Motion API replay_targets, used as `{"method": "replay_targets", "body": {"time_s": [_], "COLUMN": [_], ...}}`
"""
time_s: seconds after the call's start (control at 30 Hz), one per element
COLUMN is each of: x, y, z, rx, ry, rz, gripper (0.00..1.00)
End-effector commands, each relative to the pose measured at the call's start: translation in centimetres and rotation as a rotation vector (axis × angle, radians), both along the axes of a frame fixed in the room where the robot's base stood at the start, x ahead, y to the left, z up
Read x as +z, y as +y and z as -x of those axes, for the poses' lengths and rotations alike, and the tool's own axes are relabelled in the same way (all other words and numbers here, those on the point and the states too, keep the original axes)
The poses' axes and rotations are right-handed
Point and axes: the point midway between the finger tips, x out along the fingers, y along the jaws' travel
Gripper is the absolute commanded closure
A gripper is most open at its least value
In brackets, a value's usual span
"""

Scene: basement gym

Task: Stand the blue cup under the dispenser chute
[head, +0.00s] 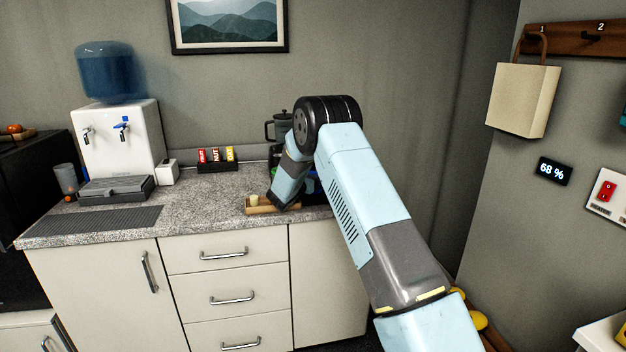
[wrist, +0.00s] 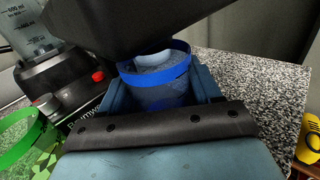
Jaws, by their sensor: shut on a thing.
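In the wrist view, my gripper (wrist: 165,98) is shut on the blue cup (wrist: 160,88), with one finger on each side of it. The cup has a bright blue rim and a translucent, darker blue wall. Its mouth shows, and the gripper's palm hides its lower part, so I cannot tell if its base touches the counter. A large black shape (wrist: 135,25) hangs over the cup's far side; I cannot tell if it is the dispenser chute. In the head view, my arm reaches to the counter's right end and hides the cup and most things there.
A clear jug on a black base with a red button (wrist: 97,76) and a green-rimmed cup (wrist: 18,135) stand left of the cup. Speckled counter (wrist: 255,85) is bare to its right. A water cooler (head: 118,140) and a wooden tray (head: 262,210) are on the counter.

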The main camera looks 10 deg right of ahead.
Motion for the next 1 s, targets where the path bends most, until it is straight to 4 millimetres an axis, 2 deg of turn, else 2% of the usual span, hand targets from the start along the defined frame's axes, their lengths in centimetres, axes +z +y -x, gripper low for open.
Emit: {"method": "replay_targets", "body": {"time_s": [0.07,0.4,0.43,0.5,0.7,1.0], "x": [-0.54,-0.72,-0.72,-0.71,-0.7,-0.54], "y": [-0.01,0.1,0.1,0.1,0.12,0.35], "z": [0.12,0.17,0.18,0.18,0.19,0.34], "rx": [0.001,0.001,0.001,0.001,0.001,0.002], "ry": [0.004,0.004,0.004,0.003,0.003,0.003], "rz": [-0.001,0.001,0.001,0.0,0.0,0.0], "gripper": [0.71,0.71,0.35,0.28,0.11,0.11]}}
